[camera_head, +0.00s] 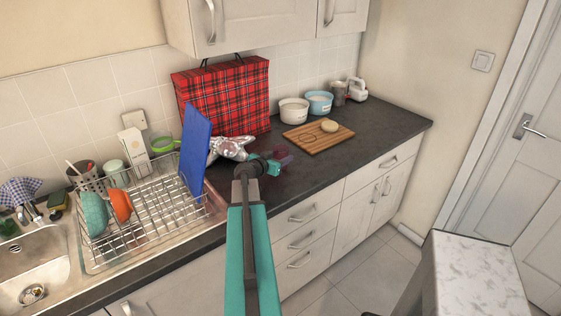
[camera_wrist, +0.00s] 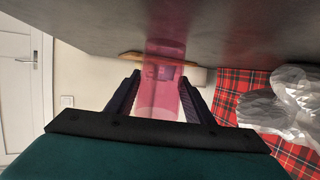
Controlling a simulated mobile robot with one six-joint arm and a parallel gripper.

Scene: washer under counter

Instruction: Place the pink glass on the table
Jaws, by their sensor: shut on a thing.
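The pink glass (camera_head: 284,153) is see-through and stands at the dark countertop (camera_head: 330,165), in front of the red tartan bag. In the wrist view the pink glass (camera_wrist: 162,95) is between the two dark fingers of my gripper (camera_wrist: 161,80). My gripper (camera_head: 273,166) is shut on the glass from its near side. The wrist picture is upside down, with the counter along its top. I cannot tell whether the glass touches the counter. A white marble-topped table (camera_head: 475,270) is at the lower right, and its top looks bare.
A wooden board (camera_head: 318,139) with a round item lies right of the glass. A crumpled silvery bag (camera_head: 232,147), a blue board (camera_head: 195,145) and a dish rack (camera_head: 150,225) are to the left. The tartan bag (camera_head: 222,98) stands behind. Floor (camera_head: 365,265) shows between counter and table.

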